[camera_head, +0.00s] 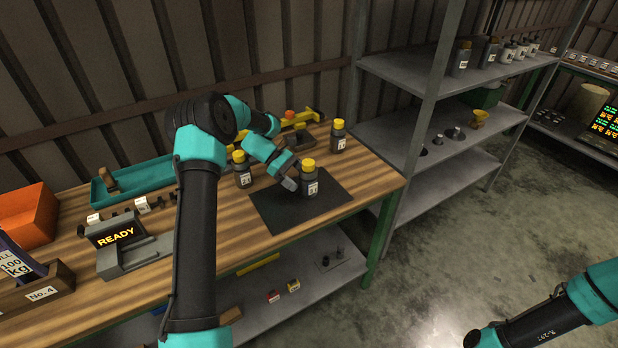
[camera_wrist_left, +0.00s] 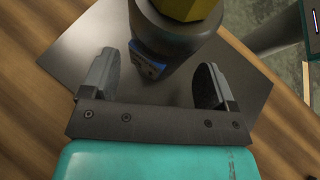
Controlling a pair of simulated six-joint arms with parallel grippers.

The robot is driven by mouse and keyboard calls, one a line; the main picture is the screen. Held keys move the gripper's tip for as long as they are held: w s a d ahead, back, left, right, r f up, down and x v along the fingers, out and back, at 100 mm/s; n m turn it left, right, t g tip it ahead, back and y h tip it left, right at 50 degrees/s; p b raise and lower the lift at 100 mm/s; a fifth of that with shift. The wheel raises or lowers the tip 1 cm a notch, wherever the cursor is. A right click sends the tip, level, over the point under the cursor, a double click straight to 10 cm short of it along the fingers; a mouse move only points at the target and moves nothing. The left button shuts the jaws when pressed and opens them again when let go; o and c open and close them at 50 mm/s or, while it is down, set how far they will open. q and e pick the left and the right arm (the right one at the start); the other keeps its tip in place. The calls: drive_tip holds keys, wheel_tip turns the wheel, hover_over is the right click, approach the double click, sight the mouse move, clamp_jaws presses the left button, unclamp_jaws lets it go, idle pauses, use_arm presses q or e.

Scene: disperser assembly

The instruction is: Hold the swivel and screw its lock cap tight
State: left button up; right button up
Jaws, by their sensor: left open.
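The swivel (camera_head: 310,186), a dark grey body with a white label, stands upright on a black mat (camera_head: 270,212). Its yellow lock cap (camera_head: 308,164) sits on top. My left gripper (camera_head: 291,182) is open beside it, on its left in the head view. In the left wrist view, the open fingers of the left gripper (camera_wrist_left: 158,82) stand apart, with the swivel's dark body (camera_wrist_left: 180,42) just ahead of the gap and its yellow cap (camera_wrist_left: 187,8) cut off at the top edge. I cannot tell whether the fingers touch it. My right gripper is not visible; only part of that arm shows.
Similar yellow-capped units stand left (camera_head: 243,177) and behind right (camera_head: 339,142). A READY display (camera_head: 115,238), teal tray (camera_head: 130,184) and orange bin (camera_head: 28,215) occupy the bench's left. A metal shelf (camera_head: 425,75) stands right of it. The mat's front is clear.

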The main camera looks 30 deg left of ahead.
sight(306, 183)
use_arm(q)
drive_tip(key=shift+x, duration=1.75)
drive_tip(key=shift+c, duration=0.5)
drive_tip(key=c, duration=1)
drive_tip(key=shift+o, duration=0.2)
